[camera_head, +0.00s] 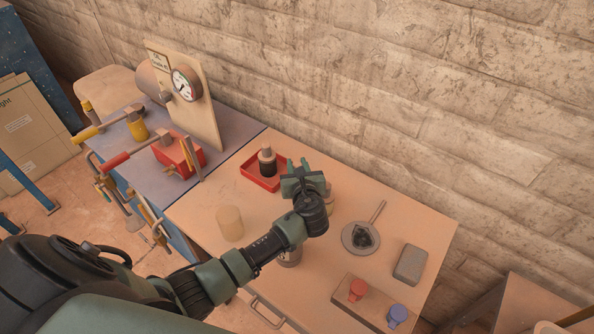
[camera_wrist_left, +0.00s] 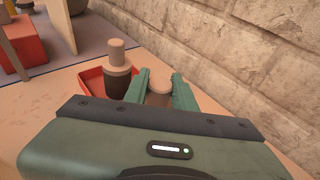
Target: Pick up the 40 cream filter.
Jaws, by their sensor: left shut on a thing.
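My left gripper (camera_head: 298,168) is over the table, just right of the red tray. In the left wrist view its two green fingers (camera_wrist_left: 161,79) are shut on a cream round-topped piece (camera_wrist_left: 159,91), which I take as the cream filter. Its lower part is hidden behind the gripper body, so I cannot tell whether it touches the table. No number is readable on it. Another cream cylinder (camera_head: 229,223) stands upright on the table, left of my forearm. My right gripper is not in view.
A red tray (camera_head: 252,179) holds a dark cylinder with a tan top (camera_head: 267,160). Right of my gripper are a round grey dish (camera_head: 351,237), a grey block (camera_head: 409,264) and a panel with red (camera_head: 357,290) and blue (camera_head: 398,314) knobs. A gauge board (camera_head: 205,115) stands left. The brick wall (camera_head: 430,110) is behind.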

